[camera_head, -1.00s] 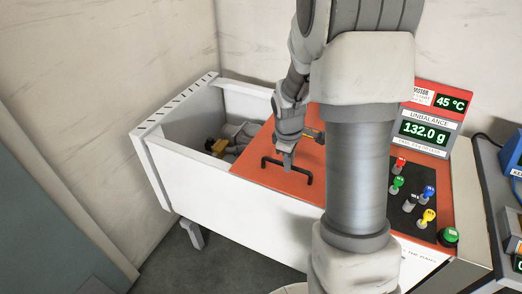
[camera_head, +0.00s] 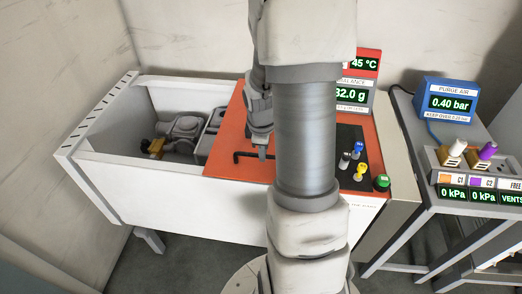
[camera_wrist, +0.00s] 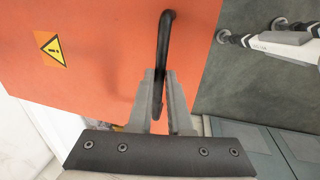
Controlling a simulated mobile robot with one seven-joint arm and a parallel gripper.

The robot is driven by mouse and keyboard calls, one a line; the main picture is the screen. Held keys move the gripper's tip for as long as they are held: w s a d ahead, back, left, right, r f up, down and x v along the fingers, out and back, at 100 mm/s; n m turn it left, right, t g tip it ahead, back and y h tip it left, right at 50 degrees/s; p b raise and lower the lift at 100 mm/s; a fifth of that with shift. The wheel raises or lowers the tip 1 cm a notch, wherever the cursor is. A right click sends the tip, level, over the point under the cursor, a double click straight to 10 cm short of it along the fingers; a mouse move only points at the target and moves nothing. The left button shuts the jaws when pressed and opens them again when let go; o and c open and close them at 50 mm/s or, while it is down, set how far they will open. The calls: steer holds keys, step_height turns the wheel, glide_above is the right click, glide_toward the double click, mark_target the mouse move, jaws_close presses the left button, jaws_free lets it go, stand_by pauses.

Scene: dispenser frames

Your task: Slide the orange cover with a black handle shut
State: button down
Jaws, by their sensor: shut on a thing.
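The orange cover (camera_head: 223,150) lies over the right part of a white trough in the head view. The trough's left part is open. The cover's black handle (camera_head: 242,154) is partly hidden behind my gripper (camera_head: 262,150). In the wrist view my gripper (camera_wrist: 161,82) has its two grey fingers on either side of the black handle (camera_wrist: 165,35), shut on it. The orange cover (camera_wrist: 105,60) fills much of that view and bears a yellow warning label (camera_wrist: 53,48).
The white trough (camera_head: 140,186) holds grey machinery (camera_head: 180,135) in its open part. Coloured knobs (camera_head: 360,148) and a green button (camera_head: 382,182) sit to the right. A side table carries a blue purge air display (camera_head: 450,100). My arm hides part of the cover.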

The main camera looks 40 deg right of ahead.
steer(key=c, duration=0.8)
jaws_free()
steer(key=shift+s+d, duration=0.25)
steer(key=shift+c, duration=0.2)
steer(key=shift+a, duration=0.1)
steer(key=shift+r, duration=0.55)
step_height(320, 180, up, 16)
steer(key=s+a+p, duration=0.2)
steer(key=p, duration=0.2)
steer(key=shift+s+a, duration=0.15)
steer(key=shift+a, duration=0.05)
